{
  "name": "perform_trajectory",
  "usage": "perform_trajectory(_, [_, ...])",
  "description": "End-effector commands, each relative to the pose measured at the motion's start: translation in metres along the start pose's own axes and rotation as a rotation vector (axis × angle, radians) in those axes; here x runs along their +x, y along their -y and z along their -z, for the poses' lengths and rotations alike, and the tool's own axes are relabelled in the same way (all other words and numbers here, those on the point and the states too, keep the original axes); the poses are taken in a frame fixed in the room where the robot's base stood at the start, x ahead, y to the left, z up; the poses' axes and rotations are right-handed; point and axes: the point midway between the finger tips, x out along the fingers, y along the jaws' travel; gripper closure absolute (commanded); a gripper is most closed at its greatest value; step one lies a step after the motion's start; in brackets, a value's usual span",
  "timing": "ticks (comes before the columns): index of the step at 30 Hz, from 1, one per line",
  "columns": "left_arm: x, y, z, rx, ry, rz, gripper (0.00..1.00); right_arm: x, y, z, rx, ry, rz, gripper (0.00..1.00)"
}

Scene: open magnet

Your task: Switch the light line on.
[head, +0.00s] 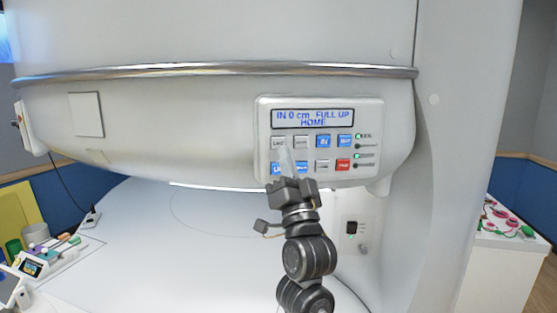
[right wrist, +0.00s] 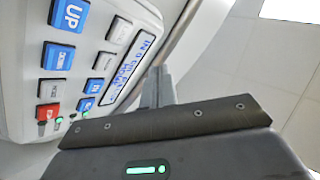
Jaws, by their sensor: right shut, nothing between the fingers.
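The control panel (head: 262,150) is on the front of the white magnet and also fills the left of the right wrist view (right wrist: 25,75). Its display (head: 313,118) reads "IN 0 cm FULL UP HOME". A pale grey button (head: 278,142) at the top left has a small label that looks like "LINE"; it also shows in the wrist view (right wrist: 119,30). Beside it is another grey button (head: 301,141). My right gripper (head: 287,159) is shut and empty, its fingertips in front of the panel's left part, just below the grey button. I cannot tell whether they touch. My left gripper is out of view.
Blue buttons (head: 323,141) and a red button (head: 343,165) are close by on the panel. A metal rail (head: 215,69) runs above it. The white table (head: 190,235) below is mostly clear, with small items at its far left.

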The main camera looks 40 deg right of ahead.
Motion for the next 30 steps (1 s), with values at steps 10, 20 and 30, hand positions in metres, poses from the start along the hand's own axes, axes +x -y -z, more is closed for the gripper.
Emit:
perform_trajectory(10, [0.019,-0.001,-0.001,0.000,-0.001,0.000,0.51,0.029,-0.021,-0.021,-0.002,0.002,0.000,1.00])
perform_trajectory(20, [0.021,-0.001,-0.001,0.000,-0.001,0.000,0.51,0.042,-0.030,-0.030,0.000,0.001,0.000,1.00])
perform_trajectory(30, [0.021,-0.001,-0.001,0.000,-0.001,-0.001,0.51,0.043,-0.031,-0.030,0.000,0.001,0.000,1.00])
